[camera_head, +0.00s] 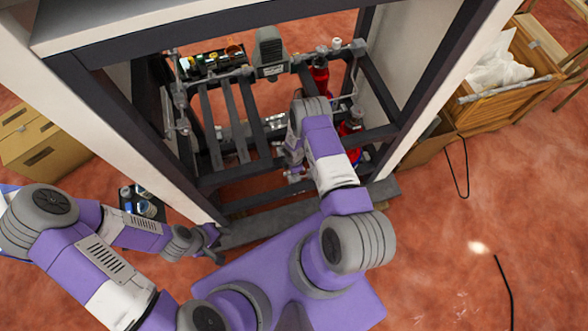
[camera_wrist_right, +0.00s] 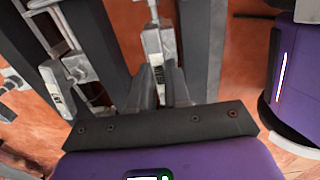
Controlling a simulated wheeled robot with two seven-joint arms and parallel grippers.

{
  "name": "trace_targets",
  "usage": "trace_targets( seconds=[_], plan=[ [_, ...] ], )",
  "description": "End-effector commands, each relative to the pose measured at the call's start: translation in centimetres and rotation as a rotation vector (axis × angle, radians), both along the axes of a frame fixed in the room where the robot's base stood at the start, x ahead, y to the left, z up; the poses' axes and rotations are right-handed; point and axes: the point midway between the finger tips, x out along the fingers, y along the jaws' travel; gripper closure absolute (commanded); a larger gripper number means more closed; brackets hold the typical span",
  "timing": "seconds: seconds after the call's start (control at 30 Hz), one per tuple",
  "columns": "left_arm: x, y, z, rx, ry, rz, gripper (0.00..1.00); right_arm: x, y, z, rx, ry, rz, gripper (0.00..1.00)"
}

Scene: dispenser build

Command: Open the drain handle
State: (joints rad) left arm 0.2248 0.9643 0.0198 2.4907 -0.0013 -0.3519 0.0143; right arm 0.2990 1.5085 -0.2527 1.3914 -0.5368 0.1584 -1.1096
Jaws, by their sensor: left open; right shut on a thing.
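My right arm reaches into the dark frame of the dispenser in the head view, and its gripper is partly hidden there by the arm. In the right wrist view, my right gripper (camera_wrist_right: 162,75) is shut on a narrow light-grey part, which looks like the drain handle (camera_wrist_right: 153,43). The part runs up and away from between the fingers. Whether the handle is turned open or closed cannot be told. My left gripper (camera_head: 208,240) is open and empty, low in front of the frame's left post.
Dark bars and posts (camera_head: 248,120) surround my right arm closely. Red bottles (camera_head: 320,78) stand inside the frame on the right. Cardboard boxes (camera_head: 40,140) stand at the left, and a wooden crate (camera_head: 505,90) stands at the right. The red floor at the lower right is mostly clear, with black cables.

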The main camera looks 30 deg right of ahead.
Motion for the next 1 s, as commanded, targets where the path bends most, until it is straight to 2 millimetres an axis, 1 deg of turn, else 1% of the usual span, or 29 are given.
trace_targets(
  seconds=[0.27,0.47,0.8,1.0],
  plan=[
    [0.0,0.0,-0.3,0.0,0.0,0.0,0.57,0.0,0.0,-0.1,0.0,0.001,0.025,1.0],
    [0.0,0.0,-1.2,0.0,0.0,0.0,0.57,0.0,-0.1,-0.2,-0.001,0.001,0.118,1.0],
    [0.0,0.0,-3.1,0.0,0.0,0.0,0.57,0.0,-0.1,-0.2,-0.001,0.001,0.413,1.0],
    [0.0,0.0,-3.6,0.0,0.0,0.0,0.57,0.0,-0.1,-0.1,-0.001,0.001,0.602,1.0]
  ],
)
